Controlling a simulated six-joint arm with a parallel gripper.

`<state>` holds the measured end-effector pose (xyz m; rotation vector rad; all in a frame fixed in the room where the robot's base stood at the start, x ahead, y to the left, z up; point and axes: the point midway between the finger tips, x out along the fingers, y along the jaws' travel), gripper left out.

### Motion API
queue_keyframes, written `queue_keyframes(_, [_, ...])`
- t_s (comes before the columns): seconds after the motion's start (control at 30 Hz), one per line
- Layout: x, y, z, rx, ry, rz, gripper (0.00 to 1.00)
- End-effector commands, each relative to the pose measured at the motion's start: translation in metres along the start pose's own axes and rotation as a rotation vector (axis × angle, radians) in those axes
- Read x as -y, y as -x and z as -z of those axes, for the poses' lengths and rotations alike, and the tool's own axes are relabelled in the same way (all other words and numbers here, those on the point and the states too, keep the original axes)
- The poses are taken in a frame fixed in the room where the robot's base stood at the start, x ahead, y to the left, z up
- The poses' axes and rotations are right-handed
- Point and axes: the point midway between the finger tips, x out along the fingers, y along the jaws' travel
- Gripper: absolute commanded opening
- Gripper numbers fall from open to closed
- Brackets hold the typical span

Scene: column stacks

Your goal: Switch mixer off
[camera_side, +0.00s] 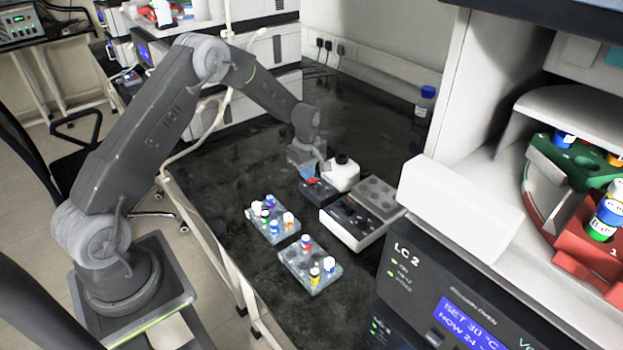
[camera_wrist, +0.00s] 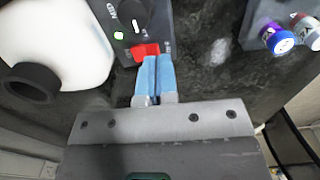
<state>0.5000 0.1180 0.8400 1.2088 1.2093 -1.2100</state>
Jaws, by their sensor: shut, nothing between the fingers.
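The mixer has a white body (camera_side: 345,176) with a black cup on top, and a dark control panel (camera_side: 320,192). In the wrist view the white body (camera_wrist: 60,40) is at the left, and the panel shows a red rocker switch (camera_wrist: 146,51), a dark knob (camera_wrist: 133,15) and a small pale green light (camera_wrist: 118,35). My gripper (camera_wrist: 156,60) is shut and empty, its blue fingers side by side. The fingertips are right at the red switch's lower edge; I cannot tell whether they touch it. In the side view my gripper (camera_side: 308,173) is over the panel.
A white block device with a grey tube holder (camera_side: 374,195) stands right of the mixer. Two grey racks (camera_side: 292,262) (camera_side: 262,232) with coloured-cap vials stand in front. A blue-capped bottle (camera_side: 425,102) is at the back. A large white machine (camera_side: 455,210) bounds the right.

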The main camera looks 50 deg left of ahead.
Motion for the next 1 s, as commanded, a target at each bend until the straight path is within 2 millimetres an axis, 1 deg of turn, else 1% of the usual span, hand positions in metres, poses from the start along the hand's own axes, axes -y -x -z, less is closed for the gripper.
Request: queue_keyframes(1.0, [0.0,-0.015,0.0,0.0,0.0,0.0,0.0])
